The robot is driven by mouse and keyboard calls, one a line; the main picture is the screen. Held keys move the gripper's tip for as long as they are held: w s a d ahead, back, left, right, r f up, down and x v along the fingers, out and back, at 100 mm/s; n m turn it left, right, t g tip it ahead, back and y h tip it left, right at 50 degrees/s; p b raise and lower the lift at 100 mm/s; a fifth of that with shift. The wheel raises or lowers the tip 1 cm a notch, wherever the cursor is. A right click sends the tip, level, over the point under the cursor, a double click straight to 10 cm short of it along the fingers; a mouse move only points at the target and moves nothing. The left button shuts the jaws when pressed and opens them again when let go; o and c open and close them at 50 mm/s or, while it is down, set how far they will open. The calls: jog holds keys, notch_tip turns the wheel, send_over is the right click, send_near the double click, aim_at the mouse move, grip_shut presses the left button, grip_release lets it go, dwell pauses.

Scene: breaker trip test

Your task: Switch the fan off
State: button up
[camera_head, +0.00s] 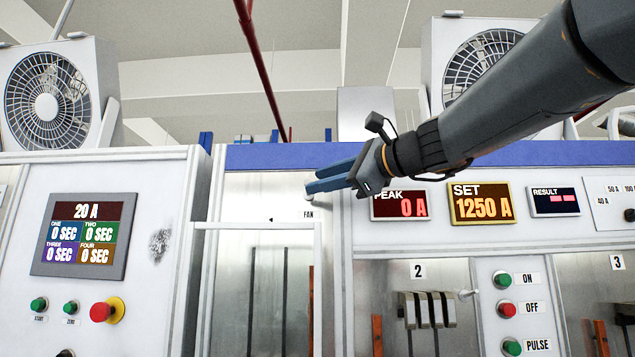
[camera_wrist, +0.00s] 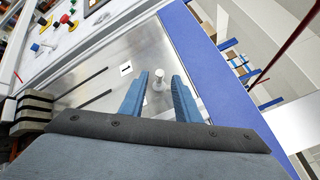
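The fan switch is a small white knob or lever (camera_head: 309,192) on the metal panel just above the FAN label (camera_head: 308,215). In the wrist view the switch (camera_wrist: 158,78) stands between my two blue fingers, with a gap on each side. My gripper (camera_head: 316,187) comes in from the right, and its fingertips are at the switch in the head view. It is open and holds nothing; the wrist view shows both fingertips apart (camera_wrist: 160,76). The head view partly hides the switch behind the fingers. Two fans stand on top, one at left (camera_head: 47,107) and one at right (camera_head: 480,65).
Right of the switch are the PEAK (camera_head: 400,206), SET (camera_head: 481,204) and RESULT (camera_head: 555,202) displays. A timer screen (camera_head: 83,237) and a red button (camera_head: 102,312) are at left. A white frame (camera_head: 255,226) stands below the switch. A blue strip (camera_wrist: 205,60) runs beside it.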

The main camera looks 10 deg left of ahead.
jog(key=shift+p+x, duration=0.45)
jog(key=shift+x, duration=1.05)
jog(key=shift+c, duration=0.2)
grip_shut()
